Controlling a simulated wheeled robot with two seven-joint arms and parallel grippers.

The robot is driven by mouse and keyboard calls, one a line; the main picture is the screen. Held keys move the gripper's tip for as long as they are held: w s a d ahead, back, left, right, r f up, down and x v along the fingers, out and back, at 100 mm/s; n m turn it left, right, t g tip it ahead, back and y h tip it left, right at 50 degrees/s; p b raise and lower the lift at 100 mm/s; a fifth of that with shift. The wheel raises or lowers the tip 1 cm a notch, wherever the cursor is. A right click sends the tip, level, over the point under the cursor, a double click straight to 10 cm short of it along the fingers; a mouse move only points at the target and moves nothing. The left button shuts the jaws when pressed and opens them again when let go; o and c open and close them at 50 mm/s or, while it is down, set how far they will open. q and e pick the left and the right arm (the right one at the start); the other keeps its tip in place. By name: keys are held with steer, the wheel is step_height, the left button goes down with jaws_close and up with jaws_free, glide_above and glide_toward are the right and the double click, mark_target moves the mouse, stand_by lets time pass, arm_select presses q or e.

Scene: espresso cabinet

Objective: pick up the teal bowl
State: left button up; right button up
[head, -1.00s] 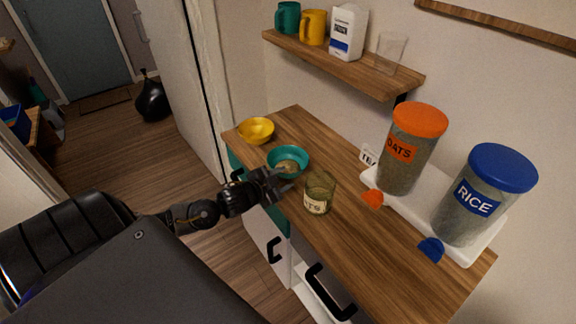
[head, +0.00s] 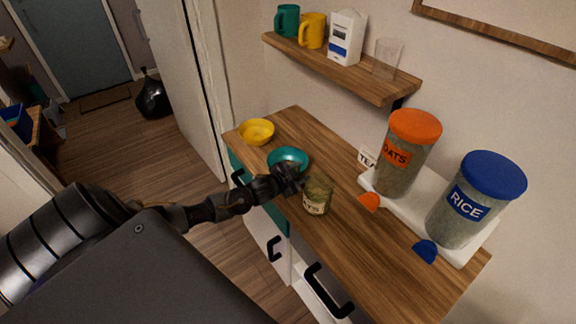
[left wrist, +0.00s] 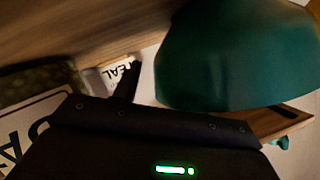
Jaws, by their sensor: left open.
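The teal bowl (head: 288,155) stands upright on the wooden counter, between the yellow bowl and the small glass jar. My left gripper (head: 291,180) is at the near side of the teal bowl, close to the jar, and covers part of the bowl's near edge. The gripper is open, with nothing seen between its fingers. In the left wrist view the teal bowl (left wrist: 235,55) fills the upper right, very close to the dark gripper body. One dark finger shows left of the bowl. I cannot tell whether it touches the bowl. My right gripper is not in view.
A labelled glass jar (head: 318,196) stands just right of my gripper. The yellow bowl (head: 256,132) is farther back. Oats (head: 402,160) and rice (head: 466,205) canisters stand on a white tray at the right. A shelf (head: 350,70) with mugs hangs above. The front counter is clear.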

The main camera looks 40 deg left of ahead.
arm_select(q)
jaws_close()
steer(key=shift+r, duration=0.1)
stand_by(0.6)
steer(key=shift+a+r+b, duration=0.1)
steer(key=shift+r+b, duration=0.3)
steer(key=shift+r, duration=0.1)
steer(key=s+r+b, duration=0.4)
steer(key=s+r, duration=0.8)
steer(key=s, duration=0.2)
steer(key=shift+d, duration=0.25)
